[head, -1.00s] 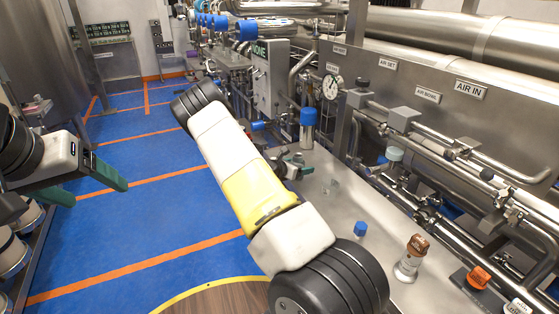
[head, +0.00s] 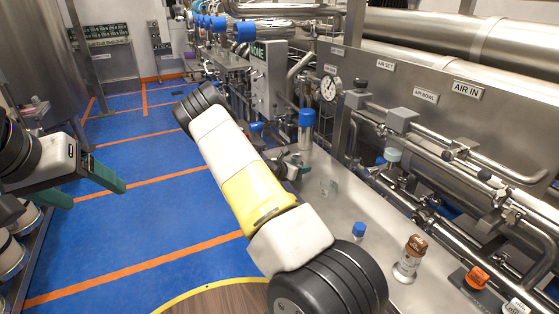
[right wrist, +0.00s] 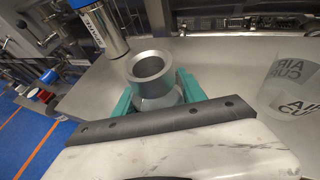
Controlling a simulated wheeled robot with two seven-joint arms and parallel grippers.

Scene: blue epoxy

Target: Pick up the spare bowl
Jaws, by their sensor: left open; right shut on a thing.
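The spare bowl, a grey metal cup with a thick round rim (right wrist: 152,67), is in the right wrist view. It stands upright between the green fingers of my right gripper (right wrist: 153,92), which are shut on it. The dark wrist edge hides its lower part, so I cannot tell whether it touches the bench. In the head view my right gripper (head: 294,166) is over the metal bench, partly hidden by my own arm, and the bowl cannot be made out there. My left gripper (head: 90,186) is open and empty over the blue floor at the left.
A clear cup marked AIR CUP (right wrist: 290,85) stands right of the bowl. A blue-capped metal cylinder (head: 306,129) stands close behind it. Pipes line the back.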

